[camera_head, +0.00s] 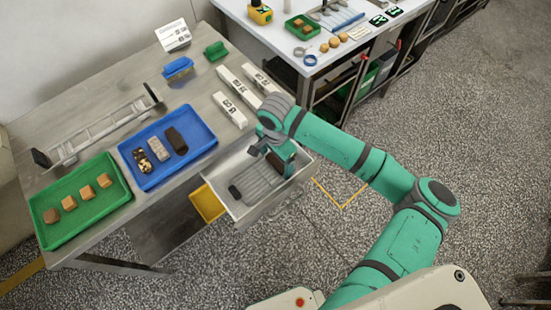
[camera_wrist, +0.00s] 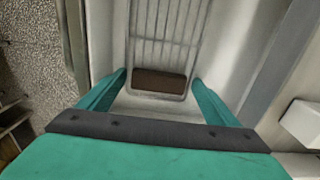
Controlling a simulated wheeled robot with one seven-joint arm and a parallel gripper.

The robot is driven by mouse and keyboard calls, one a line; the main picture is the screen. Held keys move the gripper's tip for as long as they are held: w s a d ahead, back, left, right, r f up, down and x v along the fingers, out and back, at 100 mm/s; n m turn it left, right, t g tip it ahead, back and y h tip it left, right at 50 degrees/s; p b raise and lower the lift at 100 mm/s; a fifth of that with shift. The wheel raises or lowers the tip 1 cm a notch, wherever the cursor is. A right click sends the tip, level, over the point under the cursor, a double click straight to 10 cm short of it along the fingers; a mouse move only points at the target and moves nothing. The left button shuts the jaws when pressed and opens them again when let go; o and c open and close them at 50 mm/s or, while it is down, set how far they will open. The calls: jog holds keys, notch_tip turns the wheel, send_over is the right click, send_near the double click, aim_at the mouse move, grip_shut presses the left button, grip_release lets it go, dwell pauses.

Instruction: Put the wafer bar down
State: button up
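The wafer bar, a dark brown block, lies between the fingers of my gripper (camera_head: 274,166) in the head view. In the wrist view the bar (camera_wrist: 160,83) lies crosswise at the near end of a wire mesh (camera_wrist: 168,40). The gripper (camera_wrist: 160,78) is open, with a gap on each side of the bar. The mesh (camera_head: 258,184) sits inside a pale open tray (camera_head: 240,218). The arm hides part of the tray's far end. Contact between the bar and the mesh is hard to judge.
A dark block (camera_head: 235,192) is at the mesh's left end. A blue tray (camera_head: 150,183) holds three bars, and a green tray (camera_head: 88,228) holds several tan cubes. White labelled blocks (camera_head: 230,109) stand behind the pale tray. A yellow bin (camera_head: 207,204) is beside it.

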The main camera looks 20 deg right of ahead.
aim_at(276, 163)
jog(key=shift+s+d, duration=0.1)
jog(key=shift+s, duration=0.1)
jog(key=shift+r, duration=0.1)
notch_tip(276, 163, up, 12)
jog(key=shift+r, duration=0.15)
dwell(0.4)
jog(key=shift+w, duration=0.1)
